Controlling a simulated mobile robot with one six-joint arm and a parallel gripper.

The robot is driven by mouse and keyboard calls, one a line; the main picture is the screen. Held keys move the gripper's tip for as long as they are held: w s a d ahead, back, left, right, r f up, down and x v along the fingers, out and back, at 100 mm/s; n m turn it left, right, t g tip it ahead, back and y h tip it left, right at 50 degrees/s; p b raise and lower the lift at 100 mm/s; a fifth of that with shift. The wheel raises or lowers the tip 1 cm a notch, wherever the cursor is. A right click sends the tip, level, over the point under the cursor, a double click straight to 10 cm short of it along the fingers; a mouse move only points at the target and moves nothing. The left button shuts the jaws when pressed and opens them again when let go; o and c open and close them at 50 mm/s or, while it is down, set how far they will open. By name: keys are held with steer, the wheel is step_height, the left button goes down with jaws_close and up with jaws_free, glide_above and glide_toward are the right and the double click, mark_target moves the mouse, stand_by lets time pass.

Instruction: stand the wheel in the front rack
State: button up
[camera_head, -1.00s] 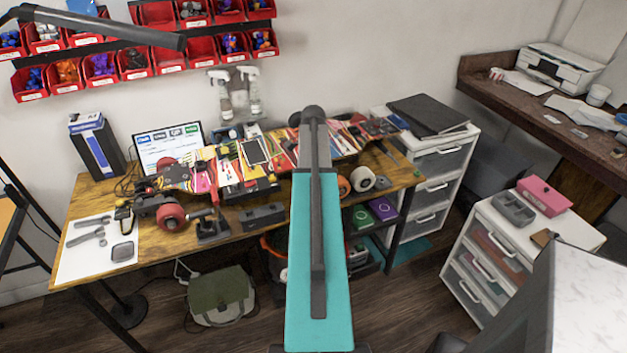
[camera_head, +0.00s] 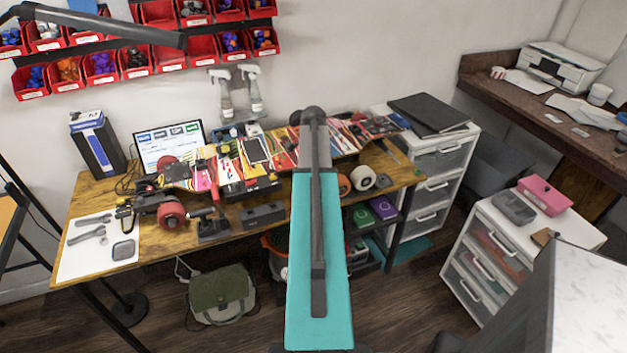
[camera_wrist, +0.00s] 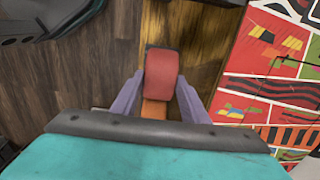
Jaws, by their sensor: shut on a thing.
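In the wrist view, my gripper (camera_wrist: 161,88) has its purple fingers closed on the sides of a red wheel (camera_wrist: 162,72), seen edge-on. An orange patch (camera_wrist: 154,112) shows between the fingers below it; I cannot tell what it belongs to. In the head view my teal arm hides the gripper and the held wheel. An orange wheel (camera_head: 344,186) and a white wheel (camera_head: 363,178) stand on the workbench just right of my arm. A dark grey block (camera_head: 262,215) lies near the bench's front edge, left of my arm; I cannot tell whether it is the front rack.
Skateboard decks (camera_head: 290,150) fill the back of the bench (camera_head: 90,195). A truck with red wheels (camera_head: 170,215) and a dark stand (camera_head: 212,228) sit at the front left. A white tool mat (camera_head: 85,262) lies at the left end. Drawers (camera_head: 440,165) stand at the right.

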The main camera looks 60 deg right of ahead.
steer(key=o, duration=1.1)
steer(key=shift+c, duration=1.2)
steer(key=shift+r, duration=0.15)
steer(key=shift+r+p, duration=2.3)
steer(key=shift+r, duration=1.3)
steer(key=shift+s, duration=0.1)
